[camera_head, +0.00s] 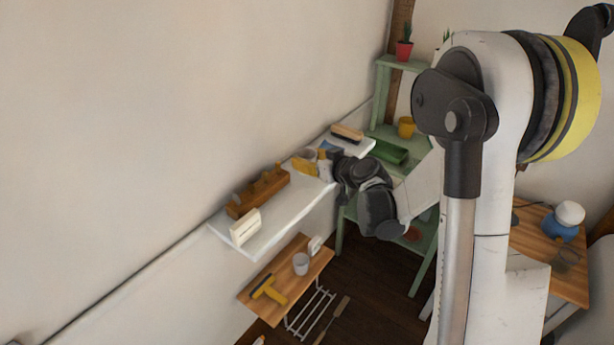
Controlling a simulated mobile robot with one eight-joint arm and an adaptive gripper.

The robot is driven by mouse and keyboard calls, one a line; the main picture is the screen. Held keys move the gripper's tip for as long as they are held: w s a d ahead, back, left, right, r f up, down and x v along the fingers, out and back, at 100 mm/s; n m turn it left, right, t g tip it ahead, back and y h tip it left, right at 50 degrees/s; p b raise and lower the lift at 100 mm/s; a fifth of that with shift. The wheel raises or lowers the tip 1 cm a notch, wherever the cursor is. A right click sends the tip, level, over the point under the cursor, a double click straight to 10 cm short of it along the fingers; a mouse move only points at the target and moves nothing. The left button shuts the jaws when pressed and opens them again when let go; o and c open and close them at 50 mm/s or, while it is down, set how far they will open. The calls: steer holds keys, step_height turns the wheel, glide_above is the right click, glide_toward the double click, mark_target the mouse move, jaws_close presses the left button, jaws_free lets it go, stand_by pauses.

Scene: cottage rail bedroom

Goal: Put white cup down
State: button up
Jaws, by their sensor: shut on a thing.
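My gripper (331,158) is at the white wall shelf (291,212), above its far half, with my dark wrist and arm reaching in from the right. It is shut on a small whitish thing (325,170), which I take to be the white cup. The fingers and wrist hide much of it. I cannot tell whether it touches the shelf. A yellow thing (304,167) and a greyish round thing (308,154) are close on the left of the gripper.
A wooden plane-like block (258,192) and a cream block (245,228) stand on the shelf's near part. A brush (347,132) lies at its far end. A lower wooden shelf (318,262) holds a light grey cup (301,263) and a yellow-handled tool (269,290). A green rack (384,92) stands behind.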

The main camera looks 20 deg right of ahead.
steer(key=shift+w+a+f, duration=0.15)
steer(key=shift+w+f, duration=0.05)
steer(key=shift+f+b, duration=1.15)
steer(key=shift+f, duration=0.7)
steer(key=shift+f, duration=0.25)
steer(key=o, duration=1.2)
steer(key=shift+c, duration=0.2)
steer(key=shift+r, duration=0.1)
steer(key=shift+r, duration=0.1)
